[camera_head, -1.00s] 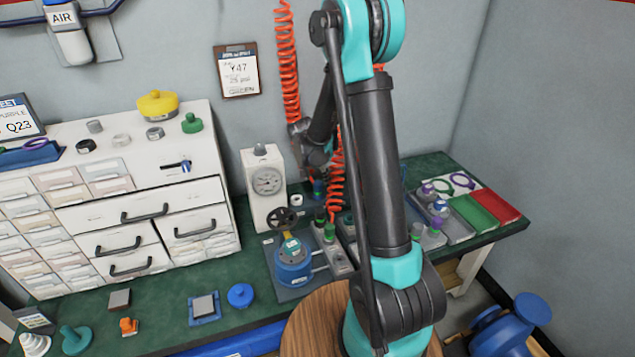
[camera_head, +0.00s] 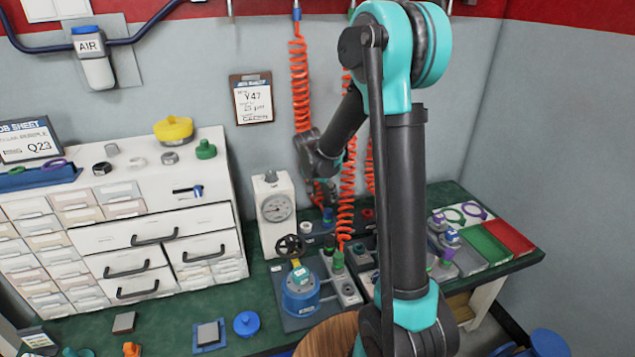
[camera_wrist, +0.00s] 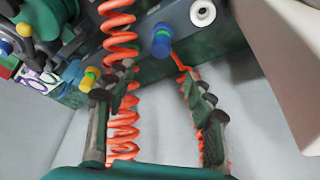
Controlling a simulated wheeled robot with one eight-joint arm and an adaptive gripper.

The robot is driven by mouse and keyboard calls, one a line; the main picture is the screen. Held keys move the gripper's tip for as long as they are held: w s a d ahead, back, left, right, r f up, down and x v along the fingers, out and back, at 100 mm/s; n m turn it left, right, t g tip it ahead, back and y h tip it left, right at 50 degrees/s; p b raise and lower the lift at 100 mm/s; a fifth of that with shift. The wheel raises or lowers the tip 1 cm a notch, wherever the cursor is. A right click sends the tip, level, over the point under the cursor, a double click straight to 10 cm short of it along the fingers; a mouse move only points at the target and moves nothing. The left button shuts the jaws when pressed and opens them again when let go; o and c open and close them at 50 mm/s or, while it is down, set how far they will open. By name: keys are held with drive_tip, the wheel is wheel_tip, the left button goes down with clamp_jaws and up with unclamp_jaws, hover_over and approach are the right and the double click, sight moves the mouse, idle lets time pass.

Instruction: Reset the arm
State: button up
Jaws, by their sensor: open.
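My gripper (camera_wrist: 155,105) shows in the wrist view with its two dark fingers wide apart and nothing between them. Orange coiled air hoses (camera_wrist: 122,60) hang behind and beside the fingers in that view. In the head view my teal and black arm stands upright right of centre, and its folded forearm reaches behind the upper link. The gripper end is mostly hidden there, low near the orange coiled hoses (camera_head: 300,75) at the back wall.
A dial gauge (camera_head: 276,208) stands on the green bench left of my arm. A blue valve fixture (camera_head: 300,290) is in front of it. A white drawer cabinet (camera_head: 120,225) fills the left. Green and red trays (camera_head: 485,242) lie at the right. A job sheet (camera_head: 252,98) hangs on the wall.

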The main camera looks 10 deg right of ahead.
drive_tip(key=s+d+n+y, duration=0.1)
drive_tip(key=s+d+n, duration=0.2)
drive_tip(key=s, duration=1.1)
drive_tip(key=s+d+n+y, duration=0.1)
drive_tip(key=s+d+n, duration=0.2)
drive_tip(key=s, duration=1.2)
drive_tip(key=shift+d+f+n+t, duration=0.25)
drive_tip(key=shift+f+n+t, duration=0.05)
drive_tip(key=shift+f+n, duration=0.1)
